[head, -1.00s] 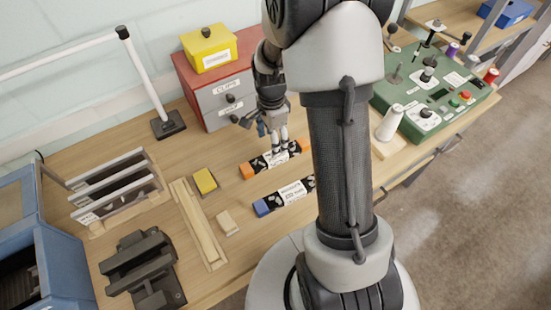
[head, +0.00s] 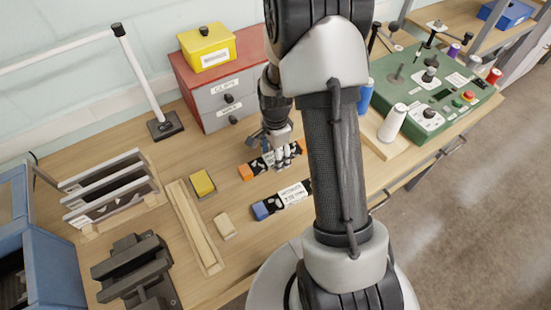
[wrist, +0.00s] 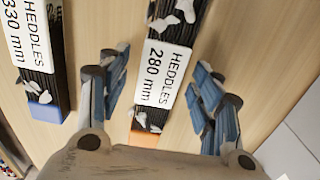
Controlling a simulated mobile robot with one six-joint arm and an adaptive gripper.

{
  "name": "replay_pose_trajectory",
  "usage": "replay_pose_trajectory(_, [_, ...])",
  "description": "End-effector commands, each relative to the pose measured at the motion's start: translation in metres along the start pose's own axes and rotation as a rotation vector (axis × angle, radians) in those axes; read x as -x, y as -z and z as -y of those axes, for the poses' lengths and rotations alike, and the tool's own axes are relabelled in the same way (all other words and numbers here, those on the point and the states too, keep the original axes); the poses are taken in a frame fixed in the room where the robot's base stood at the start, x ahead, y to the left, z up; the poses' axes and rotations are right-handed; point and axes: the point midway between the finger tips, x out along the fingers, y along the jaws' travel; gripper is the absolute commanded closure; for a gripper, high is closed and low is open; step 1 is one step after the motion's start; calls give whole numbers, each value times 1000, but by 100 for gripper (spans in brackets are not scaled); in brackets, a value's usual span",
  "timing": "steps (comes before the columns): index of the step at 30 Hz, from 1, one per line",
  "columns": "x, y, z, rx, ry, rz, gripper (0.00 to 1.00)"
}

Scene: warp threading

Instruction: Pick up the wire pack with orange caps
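The orange-capped wire pack is a dark bar with a white label, lying on the bench in the head view (head: 258,166). In the wrist view its label (wrist: 163,74) reads "HEDDLES 280 mm", and one orange cap shows at the bottom. My gripper (head: 284,158) is over the pack in the head view. In the wrist view my gripper (wrist: 160,80) is open, with one blue-padded finger on each side of the pack and gaps between. The pack's far end is out of the wrist view.
A blue-capped pack (head: 278,200), labelled 330 mm, lies parallel nearby; it is left of my gripper in the wrist view (wrist: 38,60). A yellow block (head: 202,183), drawers (head: 225,88), a white cone (head: 392,122) and a green panel (head: 440,95) stand around.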

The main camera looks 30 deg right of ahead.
Motion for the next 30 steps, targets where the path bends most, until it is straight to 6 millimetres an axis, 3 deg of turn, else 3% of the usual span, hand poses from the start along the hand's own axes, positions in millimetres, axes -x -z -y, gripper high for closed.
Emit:
replay_pose_trajectory(25, [0, 0, 0, 0, -1, 0, 99])
replay_pose_trajectory(30, [1, 0, 0, 0, 1, 0, 100])
